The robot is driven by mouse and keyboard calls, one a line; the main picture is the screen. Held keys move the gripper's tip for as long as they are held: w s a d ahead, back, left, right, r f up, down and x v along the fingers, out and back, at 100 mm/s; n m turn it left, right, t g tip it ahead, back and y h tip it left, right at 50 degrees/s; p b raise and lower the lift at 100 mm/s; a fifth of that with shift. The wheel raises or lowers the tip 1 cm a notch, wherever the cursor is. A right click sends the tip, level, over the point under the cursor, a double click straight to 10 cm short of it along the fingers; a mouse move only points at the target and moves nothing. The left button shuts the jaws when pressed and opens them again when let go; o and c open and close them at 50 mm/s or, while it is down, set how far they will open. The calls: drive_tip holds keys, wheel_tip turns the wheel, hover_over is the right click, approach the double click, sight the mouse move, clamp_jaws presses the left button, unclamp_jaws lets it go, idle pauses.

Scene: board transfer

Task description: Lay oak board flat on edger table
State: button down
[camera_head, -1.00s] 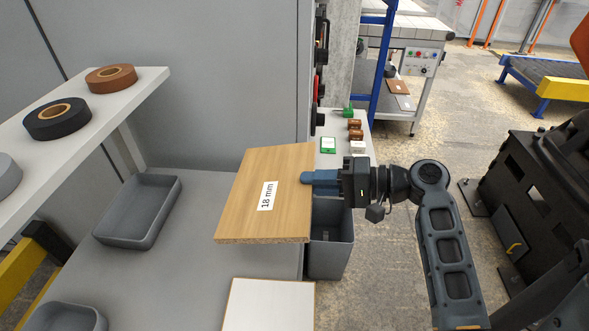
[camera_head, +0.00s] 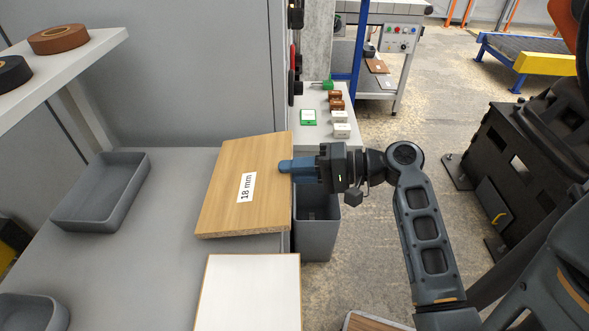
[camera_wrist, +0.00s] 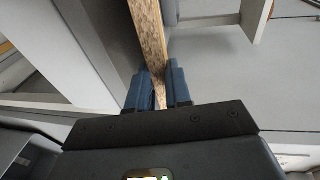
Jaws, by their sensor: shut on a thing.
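The oak board (camera_head: 246,180) is a wood-coloured panel with a white "18 mm" label and a speckled core at its near edge. My gripper (camera_head: 287,166) is shut on its right edge, with blue fingers. In the wrist view, the board's speckled edge (camera_wrist: 150,40) stands between the two blue fingertips (camera_wrist: 159,85). The board is over the right part of a grey table (camera_head: 150,260), which I take for the edger table. It looks slightly tilted; I cannot tell whether it touches the top.
A white-faced board (camera_head: 248,292) lies nearer on the table. A grey tray (camera_head: 100,190) is at the left, under a shelf (camera_head: 75,65) with edging rolls. A grey bin (camera_head: 317,235) stands beside the table's right edge. A tall grey panel (camera_head: 190,80) rises behind.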

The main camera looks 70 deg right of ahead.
drive_tip(key=shift+f, duration=0.3)
idle(0.7)
drive_tip(key=c, duration=1)
unclamp_jaws()
drive_tip(key=shift+o, duration=0.4)
drive_tip(key=shift+f, duration=0.1)
drive_tip(key=shift+r+p, duration=0.3)
drive_tip(key=shift+p, duration=0.25)
drive_tip(key=g+p, duration=0.2)
drive_tip(key=p, duration=0.2)
drive_tip(key=g+p, duration=0.1)
drive_tip(key=p, duration=0.2)
drive_tip(key=shift+s+r+g+h+p, duration=0.2)
drive_tip(key=shift+g+h+p, duration=0.2)
drive_tip(key=shift+s+d+r+g+h, duration=0.1)
drive_tip(key=shift+g+h, duration=0.15)
drive_tip(key=shift+g, duration=0.7)
drive_tip(key=shift+s+a+g+h, duration=0.15)
drive_tip(key=shift+g+h, duration=0.15)
drive_tip(key=shift+g, duration=0.7)
drive_tip(key=shift+s+d+r+g+h, duration=0.15)
drive_tip(key=shift+g+h, duration=0.1)
drive_tip(key=shift+g, duration=0.7)
